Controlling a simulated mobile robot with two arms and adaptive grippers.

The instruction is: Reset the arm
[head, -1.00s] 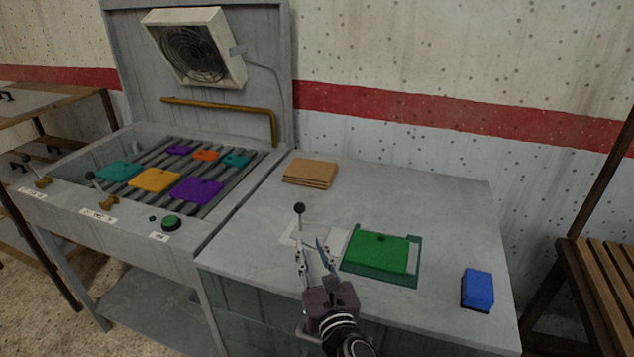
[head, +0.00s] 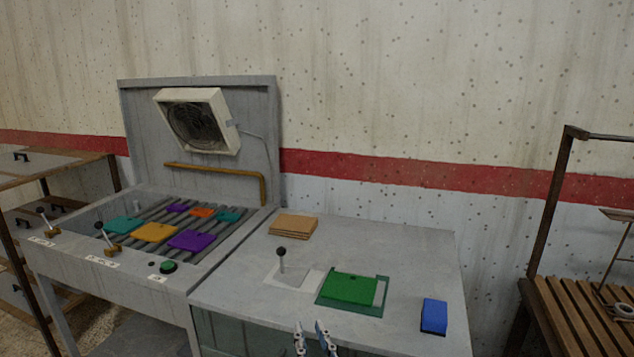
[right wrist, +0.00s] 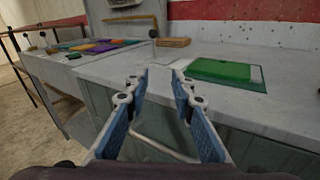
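My right gripper (head: 313,334) shows at the bottom edge of the head view, in front of the grey table's front edge. Its two fingers are apart with nothing between them. In the right wrist view the gripper (right wrist: 158,78) is open and empty, its fingers spread below and before the table front. The green plate (head: 350,289) lies on a darker green mat (head: 378,307) on the table, clear of the gripper; the plate also shows in the right wrist view (right wrist: 220,72). My left gripper is not in view.
A black-knobbed lever (head: 281,252) stands on the grey table (head: 420,262) beside the mat. A blue block (head: 434,317) lies at right, brown sheets (head: 293,226) at the back. A roller rack (head: 150,213) with several coloured plates stands left, a slatted wooden bench (head: 575,312) right.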

